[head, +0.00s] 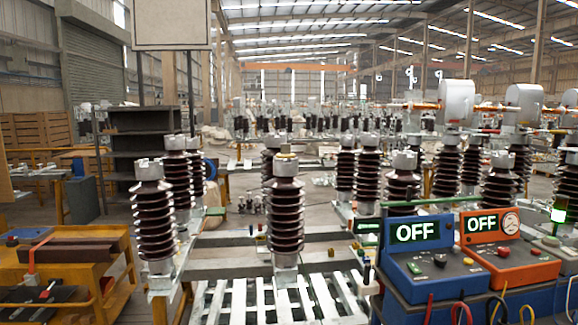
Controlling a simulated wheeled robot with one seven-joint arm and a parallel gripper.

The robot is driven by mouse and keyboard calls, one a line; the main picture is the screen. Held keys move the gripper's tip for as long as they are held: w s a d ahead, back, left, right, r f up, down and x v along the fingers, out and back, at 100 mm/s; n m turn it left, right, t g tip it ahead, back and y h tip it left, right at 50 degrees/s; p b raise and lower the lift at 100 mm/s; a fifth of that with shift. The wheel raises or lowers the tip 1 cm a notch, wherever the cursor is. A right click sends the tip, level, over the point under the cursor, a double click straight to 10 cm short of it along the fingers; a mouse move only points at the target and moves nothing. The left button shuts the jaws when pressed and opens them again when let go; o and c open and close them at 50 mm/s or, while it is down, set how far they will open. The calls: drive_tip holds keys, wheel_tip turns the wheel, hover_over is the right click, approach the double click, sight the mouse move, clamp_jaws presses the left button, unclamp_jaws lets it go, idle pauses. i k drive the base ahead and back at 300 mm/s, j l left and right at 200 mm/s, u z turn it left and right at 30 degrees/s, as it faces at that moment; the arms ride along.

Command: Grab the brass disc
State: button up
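A small brass-coloured piece (285,156) shows at the top of the grey metal cap (286,168) of the middle ribbed brown insulator (285,215). It looks like the brass disc, but it is too small to make out its full shape. The insulator stands upright on a metal frame in front of me. My gripper is not in view.
Ribbed insulators stand left (154,215) and right (404,185) of the middle one. A blue test box (435,265) and an orange one (510,262), both reading OFF, stand at the front right. A yellow cart (70,262) is at the left. White slats (240,300) lie in front.

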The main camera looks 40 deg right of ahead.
sight(285, 154)
drive_tip(key=i+l+z, duration=0.15)
drive_tip(key=i+z, duration=0.15)
drive_tip(key=i, duration=0.2)
drive_tip(key=i+z, duration=0.35)
drive_tip(key=i+l, duration=0.05)
drive_tip(key=i, duration=0.05)
